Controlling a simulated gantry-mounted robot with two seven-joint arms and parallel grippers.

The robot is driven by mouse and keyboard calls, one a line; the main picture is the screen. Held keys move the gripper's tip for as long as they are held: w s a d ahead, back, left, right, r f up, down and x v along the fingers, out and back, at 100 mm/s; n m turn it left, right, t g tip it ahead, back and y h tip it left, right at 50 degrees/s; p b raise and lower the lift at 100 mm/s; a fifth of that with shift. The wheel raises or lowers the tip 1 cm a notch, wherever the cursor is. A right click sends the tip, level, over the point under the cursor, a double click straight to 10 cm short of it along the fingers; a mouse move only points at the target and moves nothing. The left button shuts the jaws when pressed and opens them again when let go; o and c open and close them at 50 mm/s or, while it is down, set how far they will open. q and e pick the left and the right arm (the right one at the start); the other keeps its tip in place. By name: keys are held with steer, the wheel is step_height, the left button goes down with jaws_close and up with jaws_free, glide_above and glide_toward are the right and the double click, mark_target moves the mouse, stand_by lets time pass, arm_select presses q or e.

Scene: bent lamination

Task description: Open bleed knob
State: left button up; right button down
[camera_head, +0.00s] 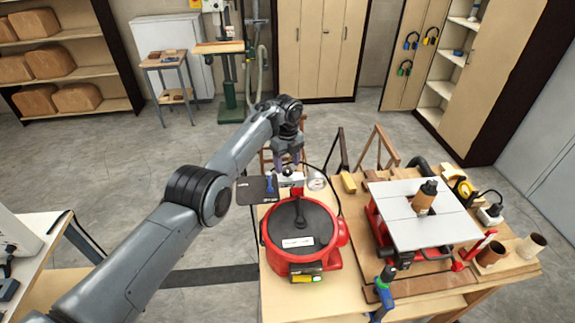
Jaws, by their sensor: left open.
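My left arm reaches in from the lower left, and its gripper (290,160) points down at the back of the workbench. The gripper is open, with its fingers over a small white and red fitting (291,179). I cannot tell whether the fingers touch it. The bleed knob itself is too small to make out; it may be on this fitting, partly hidden by the fingers. A red round machine with a black lid (300,226) stands just in front of the fitting. My right gripper is not in view.
A dark mat with a blue tool (257,189) lies left of the fitting, and a small clear jar (316,181) stands to its right. A black hose arches close by. A grey-topped table machine (405,212) and a blue-green clamp (384,286) stand on the right.

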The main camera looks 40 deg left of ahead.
arm_select(q)
steer(key=shift+f, duration=1.15)
steer(key=c, duration=1)
steer(key=shift+c, duration=0.2)
